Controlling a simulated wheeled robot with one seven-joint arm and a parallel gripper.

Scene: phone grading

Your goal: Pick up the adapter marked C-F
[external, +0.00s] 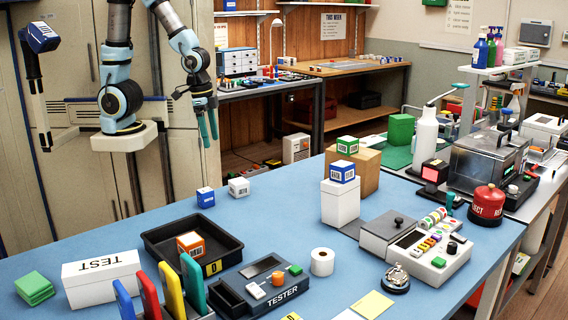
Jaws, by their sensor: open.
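My gripper (208,128) hangs at the end of my arm at the upper left, with its teal fingers pointing down. It is open and empty, in the air beyond the blue table's far edge and apart from everything on it. I cannot make out a C-F mark on anything, so I cannot tell which thing is the adapter. Small coloured pieces (427,240) sit in rows on a white console at the right of the table. The tester (262,284) at the front holds a white piece (258,291), an orange piece (278,278) and a green piece (295,269).
The blue table (290,215) has free room in its middle. A blue cube (205,197) and a white cube (238,187) stand near the far edge. A white TEST box (100,280) and upright coloured phones (170,289) stand front left.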

